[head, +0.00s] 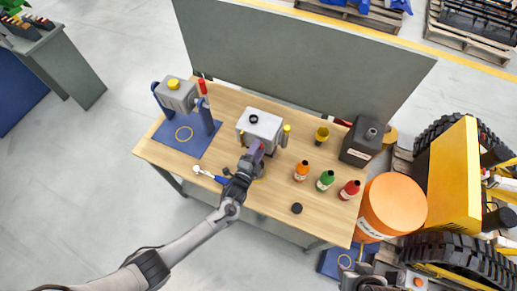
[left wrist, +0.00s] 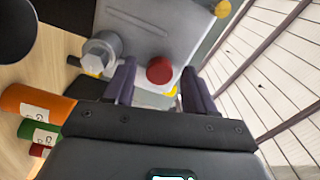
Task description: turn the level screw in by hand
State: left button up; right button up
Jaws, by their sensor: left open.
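The grey housing (head: 262,128) stands on the workbench, with a black round part on top and yellow parts at its sides. My left gripper (head: 260,149) is at its near side, with its purple fingers pointing at it. In the left wrist view the gripper (left wrist: 160,86) is open. A round red head (left wrist: 160,70) on the housing face (left wrist: 150,25) shows between the fingers, with a gap on each side. A grey hex-headed plug (left wrist: 101,54) is left of it. I cannot tell for sure which one is the level screw. My right gripper cannot be made out.
Orange (head: 301,171), green (head: 325,180) and red (head: 349,190) bottles stand right of the housing. A black cap (head: 297,208), a yellow cup (head: 321,135) and a dark canister (head: 361,143) are also on the bench (head: 228,98). A blue press stand (head: 187,133) is at left.

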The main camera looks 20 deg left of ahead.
pick_arm(q)
jog(key=n, duration=0.5)
jog(key=shift+n+b, duration=0.4)
jog(key=shift+n, duration=0.8)
jog(key=n, duration=0.4)
jog(key=shift+f, duration=0.1)
jog(key=n, duration=0.4)
jog(key=shift+b, duration=0.3)
jog(key=c, duration=0.8)
jog(key=m, duration=0.5)
jog(key=shift+c, duration=0.4)
jog(key=m, duration=0.4)
jog(key=shift+m+p, duration=0.4)
